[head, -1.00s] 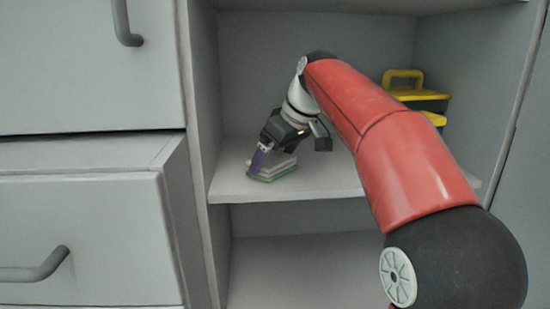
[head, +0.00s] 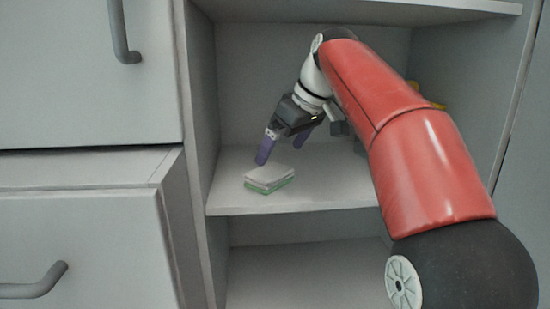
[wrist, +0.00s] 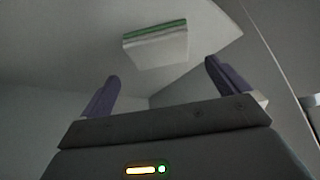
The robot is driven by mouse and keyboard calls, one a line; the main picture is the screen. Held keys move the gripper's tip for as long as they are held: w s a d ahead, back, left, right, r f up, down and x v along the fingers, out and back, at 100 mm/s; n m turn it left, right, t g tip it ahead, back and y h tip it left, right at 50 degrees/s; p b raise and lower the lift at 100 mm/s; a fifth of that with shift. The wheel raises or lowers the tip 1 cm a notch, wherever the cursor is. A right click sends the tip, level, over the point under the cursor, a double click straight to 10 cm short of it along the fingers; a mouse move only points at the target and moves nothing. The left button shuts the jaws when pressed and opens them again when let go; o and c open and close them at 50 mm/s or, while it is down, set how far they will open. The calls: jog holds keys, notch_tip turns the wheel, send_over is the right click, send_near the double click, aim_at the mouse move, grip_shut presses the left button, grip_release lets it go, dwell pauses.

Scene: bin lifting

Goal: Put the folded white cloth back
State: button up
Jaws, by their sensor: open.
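The folded white cloth (head: 269,177), with green along its lower edge, lies on the middle shelf (head: 330,195) near the front left. In the wrist view the cloth (wrist: 156,48) shows beyond the fingertips, apart from them. My gripper (head: 284,150) is open and empty, just above and behind the cloth. Its two purple fingers are spread wide in the wrist view (wrist: 162,80). Nothing is between them.
A yellow-handled box (head: 430,97) at the back right of the shelf is mostly hidden behind my red arm. An open drawer (head: 90,225) juts out at the left, with a closed door or drawer front (head: 70,80) above it. The shelf around the cloth is clear.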

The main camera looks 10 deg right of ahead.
jog(key=p+v, duration=0.1)
jog(key=v, duration=0.4)
jog(key=shift+d+r, duration=0.1)
jog(key=shift+r, duration=0.1)
jog(key=shift+s, duration=0.1)
jog(key=s+d+f+m+h, duration=0.2)
jog(key=s+f+m, duration=0.2)
jog(key=s+f, duration=0.8)
jog(key=s+d+f+m+t+h, duration=0.1)
jog(key=s+f+m, duration=0.4)
jog(key=s+f, duration=0.8)
notch_tip(320, 180, down, 3)
jog(key=d+h, duration=0.1)
jog(key=d, duration=0.1)
jog(key=shift+d, duration=0.3)
jog(key=shift+r, duration=0.1)
